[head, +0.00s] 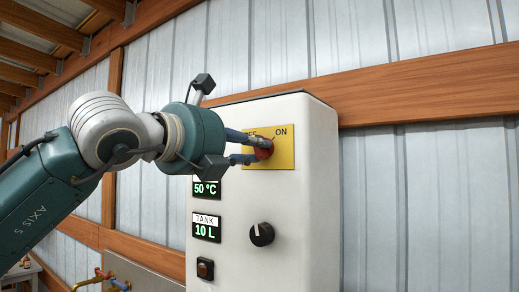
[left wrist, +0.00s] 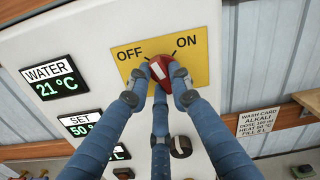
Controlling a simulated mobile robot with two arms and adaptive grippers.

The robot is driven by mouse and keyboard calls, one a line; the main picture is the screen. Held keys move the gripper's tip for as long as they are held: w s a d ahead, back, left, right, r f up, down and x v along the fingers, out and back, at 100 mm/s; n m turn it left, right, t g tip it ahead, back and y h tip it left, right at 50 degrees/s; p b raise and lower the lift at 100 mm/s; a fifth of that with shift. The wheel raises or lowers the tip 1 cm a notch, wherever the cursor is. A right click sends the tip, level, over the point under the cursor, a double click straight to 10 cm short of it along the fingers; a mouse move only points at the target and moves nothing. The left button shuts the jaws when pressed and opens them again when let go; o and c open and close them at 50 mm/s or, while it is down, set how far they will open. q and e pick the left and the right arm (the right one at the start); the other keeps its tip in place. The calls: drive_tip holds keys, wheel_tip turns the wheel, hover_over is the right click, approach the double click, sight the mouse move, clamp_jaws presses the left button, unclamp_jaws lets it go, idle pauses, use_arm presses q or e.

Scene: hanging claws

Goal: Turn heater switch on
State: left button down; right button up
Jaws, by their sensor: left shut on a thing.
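The heater switch is a red knob (head: 264,153) on a yellow plate (head: 283,155) marked OFF on the left and ON on the right. The plate is fixed to the upper front of a white control box (head: 318,170). My left gripper (head: 250,148) reaches in from the left, shut on the red knob. In the left wrist view, the blue fingers of the left gripper (left wrist: 160,92) close around the knob (left wrist: 160,70), which has a white mark. Fingers cover part of the knob, and I cannot tell surely which way it points. My right gripper is not in view.
Displays read water 21 °C (left wrist: 52,86), set 50 °C (head: 207,188) and tank 10 L (head: 206,230). A black knob (head: 261,234) and a small dark switch (head: 205,268) sit lower on the box. A printed wash card (left wrist: 257,122) hangs to the right.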

use_arm(q)
drive_tip(key=shift+m, duration=0.4)
drive_tip(key=m, duration=0.6)
drive_tip(key=m+p, duration=0.1)
drive_tip(key=m, duration=0.4)
drive_tip(key=shift+d+r, duration=0.1)
drive_tip(key=shift+r, duration=0.05)
drive_tip(key=c, duration=1.8)
unclamp_jaws()
drive_tip(key=shift+c, duration=0.2)
drive_tip(key=o, duration=0.6)
